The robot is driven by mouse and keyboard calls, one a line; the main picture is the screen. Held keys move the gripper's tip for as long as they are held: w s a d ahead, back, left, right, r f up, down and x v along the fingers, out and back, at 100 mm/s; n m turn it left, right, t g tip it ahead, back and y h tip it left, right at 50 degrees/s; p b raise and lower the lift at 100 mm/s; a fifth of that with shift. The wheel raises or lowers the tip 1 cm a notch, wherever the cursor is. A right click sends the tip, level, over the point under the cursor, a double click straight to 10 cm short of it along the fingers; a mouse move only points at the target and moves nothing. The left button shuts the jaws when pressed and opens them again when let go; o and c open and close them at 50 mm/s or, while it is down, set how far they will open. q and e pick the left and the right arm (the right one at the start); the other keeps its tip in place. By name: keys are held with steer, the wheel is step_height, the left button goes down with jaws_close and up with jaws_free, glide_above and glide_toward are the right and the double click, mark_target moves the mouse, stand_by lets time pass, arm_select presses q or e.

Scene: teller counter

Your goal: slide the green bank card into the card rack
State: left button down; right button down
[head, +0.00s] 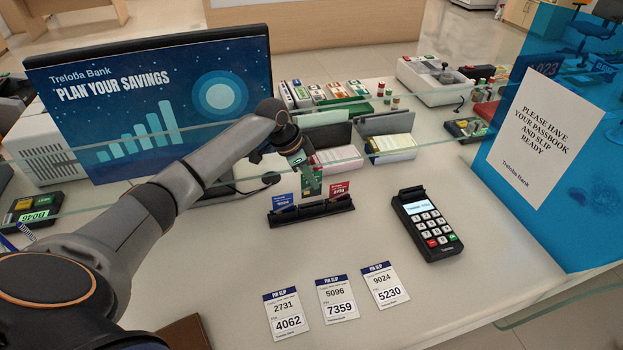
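The black card rack (312,213) stands on the counter near the middle of the head view. A blue card (283,201) stands in its left part and a red card (339,188) in its right part. The green bank card (312,184) is upright between them, with its lower end close to the rack; I cannot tell whether it is inside a slot. My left gripper (298,160) comes down from above and is shut on the green card's upper end. The fingers are small and partly hidden by my wrist. My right gripper is not in view.
A card terminal (427,224) lies right of the rack. Three PIN slips (337,299) lie in front. A savings screen (150,105) stands behind my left arm. Clear glass edges (385,149) cross the view. Slip holders (390,146) stand behind the rack. A blue panel (560,210) bounds the right.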

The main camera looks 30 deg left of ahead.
mark_target(311, 193)
arm_select(q)
steer(key=shift+f+b, duration=1.2)
steer(key=shift+b, duration=0.05)
steer(key=shift+f+b, duration=0.6)
steer(key=shift+f, duration=0.8)
steer(key=c, duration=1)
jaws_free()
steer(key=shift+r, duration=0.15)
steer(key=shift+r+p, duration=3.4)
steer(key=shift+p, duration=0.6)
